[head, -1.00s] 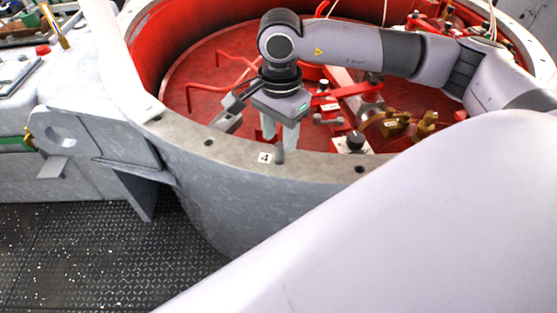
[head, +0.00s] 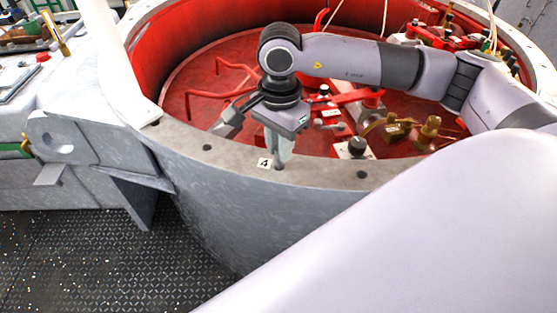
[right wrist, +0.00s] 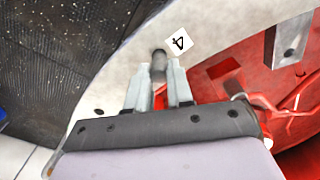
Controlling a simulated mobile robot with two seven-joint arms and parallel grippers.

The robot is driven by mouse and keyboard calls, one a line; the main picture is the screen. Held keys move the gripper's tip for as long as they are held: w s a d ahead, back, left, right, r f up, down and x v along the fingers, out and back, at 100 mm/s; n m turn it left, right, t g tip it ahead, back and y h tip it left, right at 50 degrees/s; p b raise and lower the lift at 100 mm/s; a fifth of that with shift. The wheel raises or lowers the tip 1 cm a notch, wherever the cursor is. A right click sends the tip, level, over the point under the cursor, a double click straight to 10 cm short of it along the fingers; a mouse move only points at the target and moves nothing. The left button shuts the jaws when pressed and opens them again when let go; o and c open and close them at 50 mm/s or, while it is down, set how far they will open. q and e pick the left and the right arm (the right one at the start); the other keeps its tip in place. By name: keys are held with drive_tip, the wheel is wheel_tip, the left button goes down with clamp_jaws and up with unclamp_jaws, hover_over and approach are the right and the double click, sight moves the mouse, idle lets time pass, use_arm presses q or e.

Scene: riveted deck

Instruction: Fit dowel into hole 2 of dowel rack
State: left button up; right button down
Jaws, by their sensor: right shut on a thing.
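My right gripper (head: 279,157) is shut on a short dark grey dowel, at the top of a curved grey rim (head: 320,177). The dowel (right wrist: 158,58) shows between the fingertips in the right wrist view, its end close to the rim beside a white label marked 4 (head: 264,163). The label also shows in the right wrist view (right wrist: 179,42). I cannot tell whether the dowel sits in a hole there. Dark round holes show in the rim left (head: 207,148) and right (head: 362,174) of the gripper. No label marked 2 shows. My left gripper is not in view.
Inside the rim is a red well with red pipes (head: 215,90), brass fittings (head: 430,128) and a black knob (head: 357,146). A grey block (head: 229,122) stands by the inner edge. Dark patterned deck (head: 90,255) lies outside the rim, lower left.

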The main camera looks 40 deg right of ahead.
drive_tip(key=shift+r+p, duration=1.5)
drive_tip(key=shift+r, duration=1.15)
drive_tip(key=shift+a, duration=0.1)
